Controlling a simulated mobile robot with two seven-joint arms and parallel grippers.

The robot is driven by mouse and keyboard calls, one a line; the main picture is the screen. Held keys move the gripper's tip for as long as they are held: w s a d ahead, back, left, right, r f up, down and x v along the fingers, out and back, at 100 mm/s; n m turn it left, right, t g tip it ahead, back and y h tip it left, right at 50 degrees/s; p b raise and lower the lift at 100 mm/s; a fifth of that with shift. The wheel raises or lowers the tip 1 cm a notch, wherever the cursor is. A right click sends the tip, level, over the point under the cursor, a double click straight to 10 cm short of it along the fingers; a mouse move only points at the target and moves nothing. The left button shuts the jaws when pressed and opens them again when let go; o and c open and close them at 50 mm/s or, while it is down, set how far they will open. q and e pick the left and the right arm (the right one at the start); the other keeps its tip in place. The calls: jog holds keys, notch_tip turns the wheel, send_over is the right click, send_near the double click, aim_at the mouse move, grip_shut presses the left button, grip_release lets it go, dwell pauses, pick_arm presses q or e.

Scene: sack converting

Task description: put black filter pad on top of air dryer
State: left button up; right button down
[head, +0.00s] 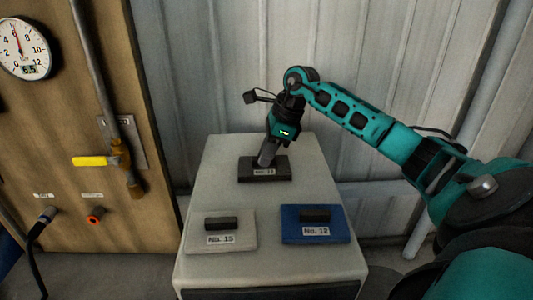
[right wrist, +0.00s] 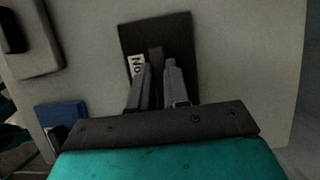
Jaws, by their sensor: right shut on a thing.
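The black filter pad (head: 280,172) is a dark flat slab with a raised grip and a white number label, at the back of the pale box-shaped cabinet's top (head: 222,165). My right gripper (head: 266,160) reaches down onto it and is shut on its raised grip. In the right wrist view the pad (right wrist: 182,32) lies under the two grey fingers (right wrist: 158,80), which close around the grip. I cannot tell whether the pad rests on the top or hangs just above it. No other thing is clearly an air dryer. My left gripper is not in view.
A pale pad (head: 243,239) labelled No. 15 and a blue pad (head: 340,235) labelled No. 12 lie at the front of the cabinet top. A wooden panel with a gauge (head: 24,48), pipe and yellow-handled valve (head: 97,161) stands left. A corrugated wall is close behind.

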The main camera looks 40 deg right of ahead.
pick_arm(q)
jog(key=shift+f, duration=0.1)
pick_arm(e)
jog(key=c, duration=1.1)
grip_release()
jog(key=shift+f, duration=0.1)
pick_arm(q)
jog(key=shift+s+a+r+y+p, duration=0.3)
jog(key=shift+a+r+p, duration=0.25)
jog(key=shift+p, duration=0.85)
pick_arm(e)
jog(key=v, duration=1.2)
